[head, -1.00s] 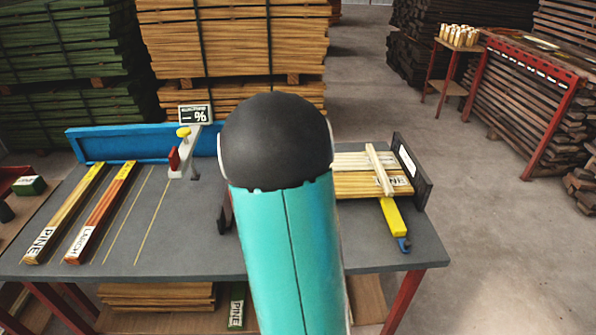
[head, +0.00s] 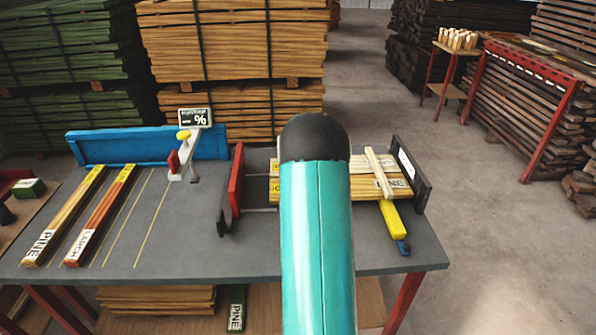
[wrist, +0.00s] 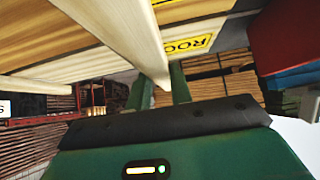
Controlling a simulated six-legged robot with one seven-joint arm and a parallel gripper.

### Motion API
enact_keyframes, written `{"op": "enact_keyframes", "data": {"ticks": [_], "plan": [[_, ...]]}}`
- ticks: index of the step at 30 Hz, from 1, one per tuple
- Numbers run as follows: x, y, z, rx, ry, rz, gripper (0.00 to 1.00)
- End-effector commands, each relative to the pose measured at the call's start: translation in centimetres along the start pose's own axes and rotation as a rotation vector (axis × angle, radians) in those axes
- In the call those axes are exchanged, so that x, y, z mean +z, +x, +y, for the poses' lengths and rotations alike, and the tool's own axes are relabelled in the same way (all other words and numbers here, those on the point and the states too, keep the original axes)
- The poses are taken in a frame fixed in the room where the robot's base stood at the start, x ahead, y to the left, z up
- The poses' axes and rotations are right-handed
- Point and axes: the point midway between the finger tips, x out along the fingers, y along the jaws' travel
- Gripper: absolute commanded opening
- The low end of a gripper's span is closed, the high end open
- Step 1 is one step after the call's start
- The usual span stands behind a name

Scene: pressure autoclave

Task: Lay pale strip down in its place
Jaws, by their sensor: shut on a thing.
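In the wrist view my gripper (wrist: 163,88) is shut on a pale strip (wrist: 118,35), whose end lies between the green fingers. Boards (wrist: 45,35) with a yellow label (wrist: 188,46) show close beside it; I cannot tell whether the held strip touches them. Another pale strip (wrist: 35,85) is at the left. In the head view one pale strip (head: 379,172) lies across the right part of the board stack (head: 358,190). My gripper, the held strip and the middle of the stack are hidden behind my arm in the head view.
A red upright plate (head: 236,187) stands left of the boards and a dark end plate (head: 411,170) stands right. A yellow-handled tool (head: 392,218) lies at the front. Labelled pine (head: 62,217) and larch (head: 100,216) pieces lie left on the grey table (head: 185,235).

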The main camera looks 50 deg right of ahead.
Motion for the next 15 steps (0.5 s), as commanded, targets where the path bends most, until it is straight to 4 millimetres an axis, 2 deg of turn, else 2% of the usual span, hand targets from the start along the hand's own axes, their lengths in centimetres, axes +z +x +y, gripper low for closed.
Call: {"op": "enact_keyframes", "data": {"ticks": [4,9,15], "plan": [[0.2,1.3,0.4,0.000,0.001,-0.001,0.00],[2.0,3.0,0.2,-0.001,0.000,-0.002,0.00],[2.2,3.2,0.2,-0.001,0.000,0.001,0.00]]}}
